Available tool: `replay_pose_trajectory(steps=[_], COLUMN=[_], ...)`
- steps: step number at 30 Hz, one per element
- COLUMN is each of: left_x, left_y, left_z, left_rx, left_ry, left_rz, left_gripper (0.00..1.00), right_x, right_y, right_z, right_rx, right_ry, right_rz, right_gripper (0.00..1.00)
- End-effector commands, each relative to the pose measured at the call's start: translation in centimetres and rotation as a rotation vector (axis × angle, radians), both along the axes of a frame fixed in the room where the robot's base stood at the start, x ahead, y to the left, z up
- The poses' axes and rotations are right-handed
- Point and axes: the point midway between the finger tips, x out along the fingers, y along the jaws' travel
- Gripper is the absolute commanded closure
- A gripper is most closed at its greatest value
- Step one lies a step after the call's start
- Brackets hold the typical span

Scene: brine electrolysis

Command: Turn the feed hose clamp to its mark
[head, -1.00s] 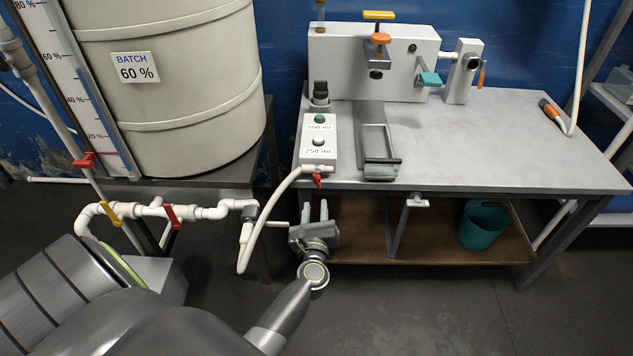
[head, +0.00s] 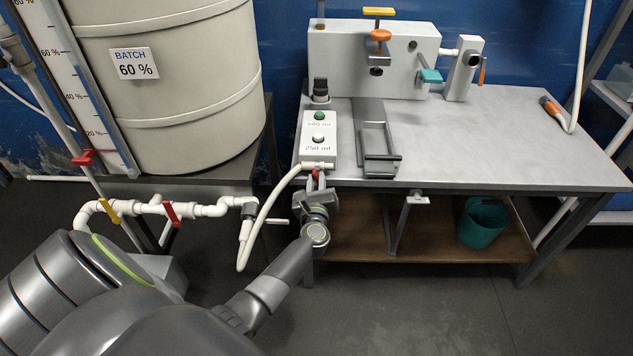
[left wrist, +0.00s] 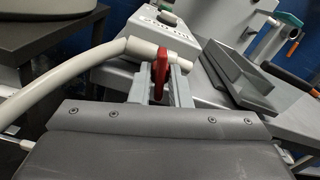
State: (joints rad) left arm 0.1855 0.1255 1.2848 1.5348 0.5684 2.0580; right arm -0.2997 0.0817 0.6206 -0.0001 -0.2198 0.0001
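The feed hose clamp is a small red lever (head: 317,174) at the hose end, under the front of the white dosing box. In the left wrist view the red clamp (left wrist: 160,70) stands upright between the fingertips. My left gripper (head: 315,184) is at the table's front edge with one finger on each side of the clamp. In the left wrist view my left gripper (left wrist: 160,88) appears open, with narrow gaps beside the lever. The cream feed hose (head: 262,215) curves from the pipe up to the box. I cannot make out the clamp's mark. My right gripper is not in view.
The white box (head: 319,140) with two buttons sits just above the clamp. A grey metal tray (head: 376,140) lies to its right on the table (head: 500,150). Pipes with a yellow valve (head: 109,211) and a red valve (head: 171,214) run at left.

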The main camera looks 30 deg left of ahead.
Motion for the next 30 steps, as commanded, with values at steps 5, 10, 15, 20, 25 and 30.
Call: replay_pose_trajectory(steps=[5,10,15,20,25,30], left_x=[0.0,0.0,0.0,0.0,0.0,0.0], left_y=[0.0,0.0,0.0,0.0,0.0,-0.1], left_z=[0.0,0.0,0.0,0.0,0.1,0.1], left_rx=[0.0,0.002,0.028,0.091,0.2,0.336], left_ry=[0.0,0.001,0.018,0.057,0.125,0.208], left_rz=[0.0,0.0,0.0,0.0,0.0,0.0], left_gripper=[1.0,1.0,1.0,1.0,1.0,1.0], right_x=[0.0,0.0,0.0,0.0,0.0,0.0], right_y=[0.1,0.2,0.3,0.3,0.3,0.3], right_z=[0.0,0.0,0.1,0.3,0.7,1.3], right_rx=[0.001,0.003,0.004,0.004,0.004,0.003], right_ry=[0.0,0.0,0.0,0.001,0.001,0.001], right_rz=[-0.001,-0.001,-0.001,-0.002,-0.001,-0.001], right_gripper=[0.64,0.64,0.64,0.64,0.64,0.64])
